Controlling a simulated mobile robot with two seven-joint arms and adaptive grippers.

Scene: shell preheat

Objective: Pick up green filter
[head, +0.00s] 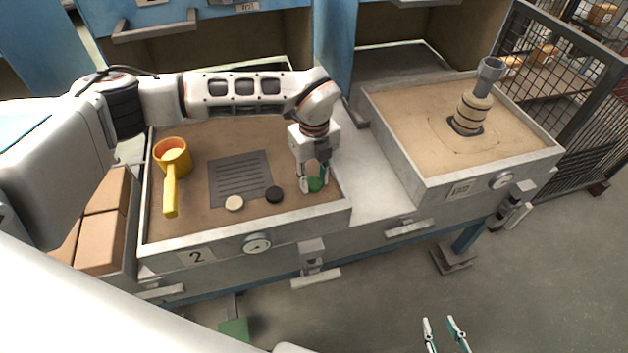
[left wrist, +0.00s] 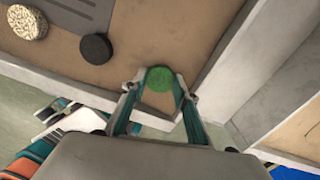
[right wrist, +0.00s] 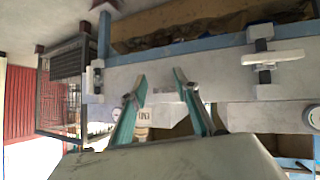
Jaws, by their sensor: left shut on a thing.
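The green filter (head: 314,184) is a small round disc at the right front corner of the sand box numbered 2. In the left wrist view the green filter (left wrist: 160,78) sits between the fingertips. My left gripper (head: 313,180) points down into the box and is shut on the green filter. It also shows in the left wrist view (left wrist: 160,88). My right gripper (head: 444,325) is open and empty, low in front of the benches. It also shows in the right wrist view (right wrist: 161,85).
A black disc (head: 274,194) and a cream disc (head: 234,203) lie left of the green filter. A dark grate (head: 240,178) and a yellow ladle (head: 171,175) are further left. A second sand box (head: 430,120) with a ringed column (head: 470,112) stands to the right.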

